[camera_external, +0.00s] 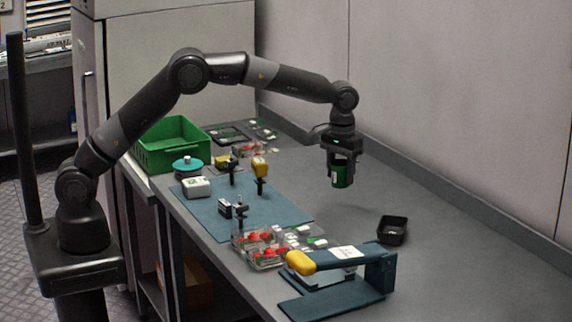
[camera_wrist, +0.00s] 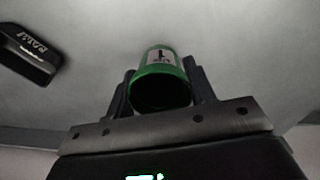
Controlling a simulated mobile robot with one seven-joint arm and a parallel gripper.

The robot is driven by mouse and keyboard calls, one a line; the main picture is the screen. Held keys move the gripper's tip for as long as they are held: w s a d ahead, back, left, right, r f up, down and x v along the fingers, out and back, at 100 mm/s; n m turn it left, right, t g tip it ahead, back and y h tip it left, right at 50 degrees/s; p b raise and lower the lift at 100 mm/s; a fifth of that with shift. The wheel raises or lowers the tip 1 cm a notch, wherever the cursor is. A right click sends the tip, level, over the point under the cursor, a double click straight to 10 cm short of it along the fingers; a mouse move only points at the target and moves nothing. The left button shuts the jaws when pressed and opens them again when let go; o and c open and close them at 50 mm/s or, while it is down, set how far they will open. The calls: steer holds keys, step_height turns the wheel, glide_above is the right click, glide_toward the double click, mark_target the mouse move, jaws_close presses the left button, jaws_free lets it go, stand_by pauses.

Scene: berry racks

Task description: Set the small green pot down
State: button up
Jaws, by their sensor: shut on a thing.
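The small green pot (camera_external: 341,174) is held by my gripper (camera_external: 342,163), which points down over the grey bench. In the wrist view the green pot (camera_wrist: 161,84) sits between the two dark fingers of my gripper (camera_wrist: 162,90), with its open rim towards the camera and a white label on its side. The gripper is shut on it. The pot appears to hang above the bench (camera_external: 330,215), with a dark shadow below it. The exact height of its base cannot be told.
A black tray (camera_external: 393,230) lies on the bench right of the pot, and also shows in the wrist view (camera_wrist: 30,52). Bench around the pot is clear.

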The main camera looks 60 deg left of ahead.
mark_target(343, 162)
steer(key=shift+w+a+f, duration=0.85)
steer(key=shift+w+a, duration=0.05)
steer(key=shift+w, duration=0.05)
steer(key=shift+f, duration=1.9)
steer(key=shift+f, duration=0.15)
steer(key=o, duration=0.9)
